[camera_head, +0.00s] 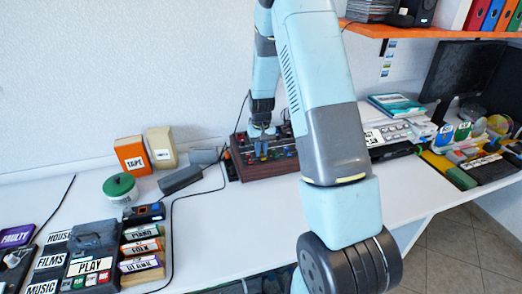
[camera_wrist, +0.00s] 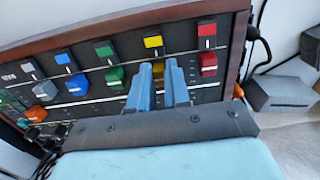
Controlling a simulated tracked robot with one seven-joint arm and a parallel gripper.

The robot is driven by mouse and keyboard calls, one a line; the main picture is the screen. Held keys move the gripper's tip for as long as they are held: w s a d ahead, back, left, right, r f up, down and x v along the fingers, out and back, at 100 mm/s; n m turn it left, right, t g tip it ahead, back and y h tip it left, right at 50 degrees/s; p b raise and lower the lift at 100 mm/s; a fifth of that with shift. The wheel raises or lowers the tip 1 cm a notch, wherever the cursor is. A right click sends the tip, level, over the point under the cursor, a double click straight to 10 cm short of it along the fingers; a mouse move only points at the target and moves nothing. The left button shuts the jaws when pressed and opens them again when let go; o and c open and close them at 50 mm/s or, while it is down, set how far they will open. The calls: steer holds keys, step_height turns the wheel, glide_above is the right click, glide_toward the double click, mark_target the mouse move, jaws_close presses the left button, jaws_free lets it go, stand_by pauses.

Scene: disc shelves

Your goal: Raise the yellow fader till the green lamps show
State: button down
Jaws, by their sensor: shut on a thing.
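The mixer panel (camera_head: 262,170) is a dark box with a wooden edge, standing against the wall in the head view. In the wrist view the panel face (camera_wrist: 125,70) has a row of coloured squares and fader caps. The yellow fader cap (camera_wrist: 158,69) sits below the yellow square (camera_wrist: 153,42), between my fingers. My gripper (camera_wrist: 159,66) is shut on this cap; the fingers partly hide it and its slot. In the head view my gripper (camera_head: 261,133) reaches down onto the panel. Small green marks (camera_wrist: 8,103) show at the left edge; I cannot tell whether they are lit lamps.
A grey box (camera_wrist: 280,92) and cables lie close to the panel. An orange TAPE box (camera_head: 131,155) stands left; the white table (camera_head: 225,215) has bare room in front.

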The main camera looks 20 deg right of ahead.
stand_by(0.3)
steer(key=shift+w+d, duration=0.1)
steer(key=shift+w, duration=1.3)
steer(key=c, duration=1.1)
jaws_free()
step_height(320, 180, up, 14)
steer(key=shift+f, duration=0.1)
